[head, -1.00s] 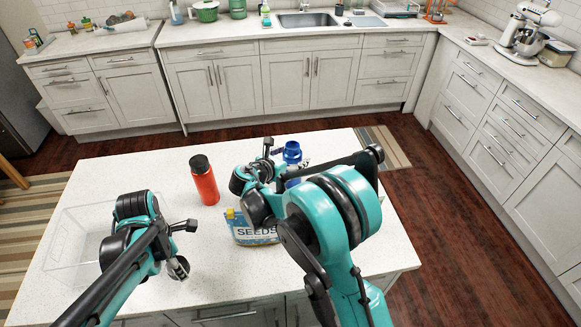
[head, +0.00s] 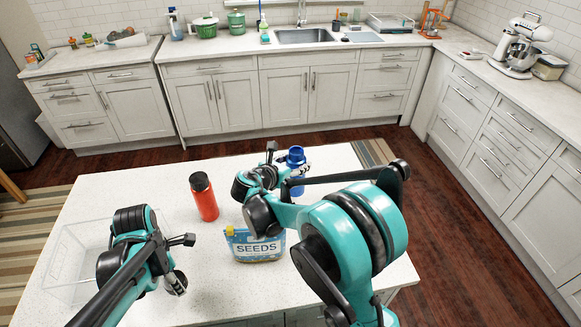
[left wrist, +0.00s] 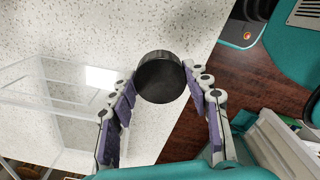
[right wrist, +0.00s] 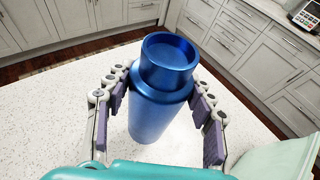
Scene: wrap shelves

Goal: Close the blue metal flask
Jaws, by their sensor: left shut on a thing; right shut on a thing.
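The blue metal flask (head: 296,158) is at the far right part of the island. In the right wrist view the flask (right wrist: 160,110) shows a bare blue neck with a recessed top and no cap on it. My right gripper (right wrist: 164,88) is shut on its body, one finger on each side; I cannot tell whether its base touches the counter. In the left wrist view a round black cap (left wrist: 160,80) sits between the fingers of my left gripper (left wrist: 160,85), which is shut on it. The left gripper (head: 182,260) is above the near left part of the island, apart from the flask.
A red bottle with a black cap (head: 204,197) stands between the arms. A seeds bag (head: 257,246) lies near the island's middle, close to my right arm. A clear container (head: 66,260) stands at the left. The counter's back left is clear.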

